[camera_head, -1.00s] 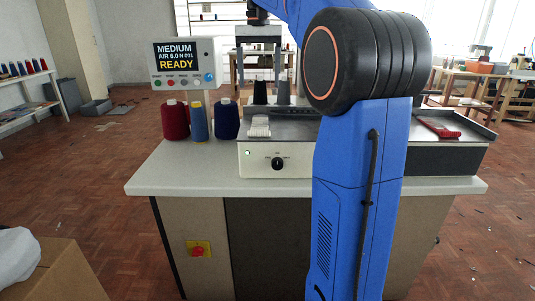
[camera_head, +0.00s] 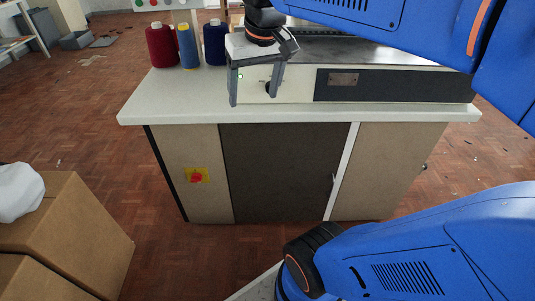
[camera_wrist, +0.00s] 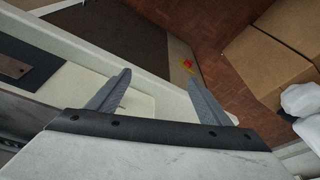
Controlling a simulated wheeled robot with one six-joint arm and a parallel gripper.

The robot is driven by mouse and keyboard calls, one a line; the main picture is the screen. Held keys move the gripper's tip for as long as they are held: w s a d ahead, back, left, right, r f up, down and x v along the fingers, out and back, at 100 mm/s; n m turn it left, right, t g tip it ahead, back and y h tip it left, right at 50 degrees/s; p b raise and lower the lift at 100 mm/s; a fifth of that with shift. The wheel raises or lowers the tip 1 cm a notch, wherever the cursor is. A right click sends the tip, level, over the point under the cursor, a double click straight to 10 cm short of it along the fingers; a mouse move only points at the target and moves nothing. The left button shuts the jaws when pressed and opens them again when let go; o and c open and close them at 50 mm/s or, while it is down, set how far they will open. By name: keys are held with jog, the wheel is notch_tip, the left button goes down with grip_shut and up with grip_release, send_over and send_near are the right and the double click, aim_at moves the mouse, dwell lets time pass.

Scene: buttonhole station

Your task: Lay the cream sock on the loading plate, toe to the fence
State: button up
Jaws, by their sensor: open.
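I cannot make out the cream sock in either current view. My gripper (camera_head: 253,98) is open and empty in the head view, its two grey fingers pointing down in front of the machine's pale front panel (camera_head: 300,86). In the wrist view my gripper (camera_wrist: 159,74) has its fingers spread with nothing between them, above the worktop edge. A grey metal top (camera_head: 375,50) lies on the machine behind my gripper; I cannot tell which part is the loading plate, and no fence is clearly visible. My gripper and arm hide part of this top.
Red (camera_head: 162,46), blue (camera_head: 188,47) and navy (camera_head: 214,43) thread cones stand left of my gripper. The pale worktop (camera_head: 160,100) is clear in front of them. Cardboard boxes (camera_head: 75,225) with a white bundle (camera_head: 18,192) stand at lower left. A red switch (camera_head: 196,177) is on the cabinet.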

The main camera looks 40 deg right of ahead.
jog(key=s+a+f+n+t, duration=0.1)
jog(key=s+a+f+n, duration=0.1)
jog(key=s+f, duration=0.7)
notch_tip(320, 180, down, 4)
jog(key=shift+s+a+f+t, duration=0.1)
jog(key=shift+s+a+t, duration=0.2)
jog(key=shift+a, duration=0.15)
